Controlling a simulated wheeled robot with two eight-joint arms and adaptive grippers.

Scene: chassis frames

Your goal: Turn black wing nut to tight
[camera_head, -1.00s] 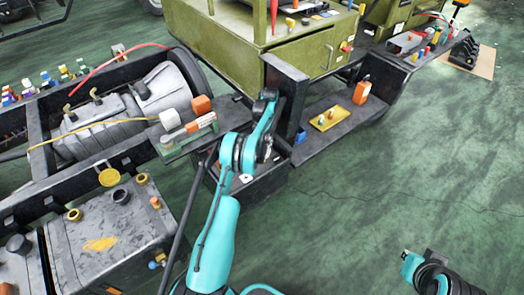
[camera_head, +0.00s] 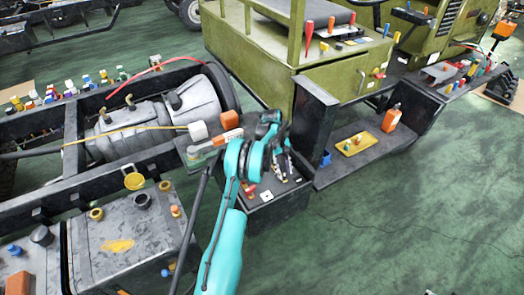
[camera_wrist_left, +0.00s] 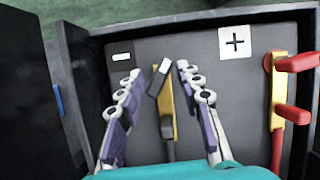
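The black wing nut (camera_wrist_left: 160,79) sits on a yellow clamp (camera_wrist_left: 166,97) in the dark battery box (camera_head: 286,208), near a white minus label (camera_wrist_left: 121,57). My left gripper (camera_wrist_left: 160,70) is open, with one finger on each side of the wing nut. I see no clear contact between the fingers and the nut. In the head view my left gripper (camera_head: 282,160) is over the box and partly hides its inside. A black cable (camera_wrist_left: 168,150) runs from the clamp. My right gripper is not in view.
A red wing nut (camera_wrist_left: 297,63) on another yellow clamp is at the right, near a plus label (camera_wrist_left: 235,42). The box walls stand close around. An orange bottle (camera_head: 391,118) and yellow tray (camera_head: 356,144) are on the ledge.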

